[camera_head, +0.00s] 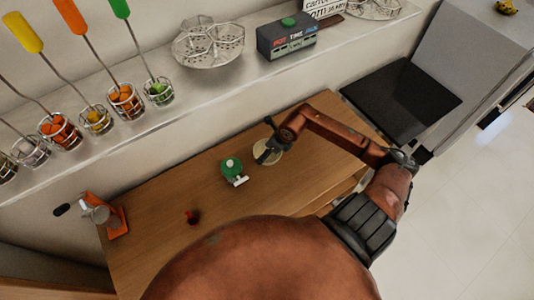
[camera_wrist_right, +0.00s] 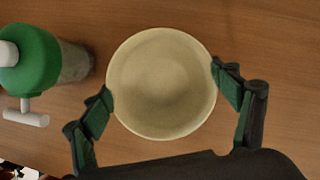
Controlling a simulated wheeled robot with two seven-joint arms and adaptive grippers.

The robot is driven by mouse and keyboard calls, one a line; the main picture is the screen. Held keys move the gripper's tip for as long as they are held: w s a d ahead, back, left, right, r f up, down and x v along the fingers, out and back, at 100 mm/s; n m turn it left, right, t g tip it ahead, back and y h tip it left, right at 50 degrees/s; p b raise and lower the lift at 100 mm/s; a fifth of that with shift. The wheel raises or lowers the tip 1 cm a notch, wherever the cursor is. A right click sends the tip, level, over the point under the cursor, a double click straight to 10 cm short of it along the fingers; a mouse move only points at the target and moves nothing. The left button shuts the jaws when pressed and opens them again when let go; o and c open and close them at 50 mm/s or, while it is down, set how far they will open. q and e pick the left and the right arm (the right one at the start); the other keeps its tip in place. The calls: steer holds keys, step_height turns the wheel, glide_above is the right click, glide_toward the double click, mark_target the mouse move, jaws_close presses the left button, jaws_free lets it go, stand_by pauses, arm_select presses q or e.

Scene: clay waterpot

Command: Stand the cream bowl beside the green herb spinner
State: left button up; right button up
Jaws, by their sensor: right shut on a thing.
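The cream bowl (camera_head: 277,154) is on the wooden table, just right of the green herb spinner (camera_head: 231,167). In the right wrist view the bowl (camera_wrist_right: 160,82) lies open side up between the two fingers of my right gripper (camera_wrist_right: 162,88). The fingertips touch its rim on both sides, so the gripper is shut on it. In the head view my right gripper (camera_head: 265,149) covers part of the bowl. The spinner (camera_wrist_right: 32,60), with its green lid and white handle, stands left of the bowl with a narrow gap between them. My left gripper is not in view.
A small dark red object (camera_head: 192,217) lies on the table (camera_head: 160,225). An orange-and-metal device (camera_head: 110,217) stands at the table's left end. A shelf (camera_head: 190,110) with wire baskets runs along the wall behind.

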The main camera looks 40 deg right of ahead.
steer(key=shift+w+f, duration=0.35)
steer(key=shift+f, duration=0.05)
step_height(320, 180, down, 2)
steer(key=shift+f+p, duration=0.1)
steer(key=shift+p, duration=0.4)
steer(key=shift+d+f, duration=0.1)
steer(key=shift+f, duration=0.35)
steer(key=o, duration=1.3)
steer(key=shift+f, duration=0.1)
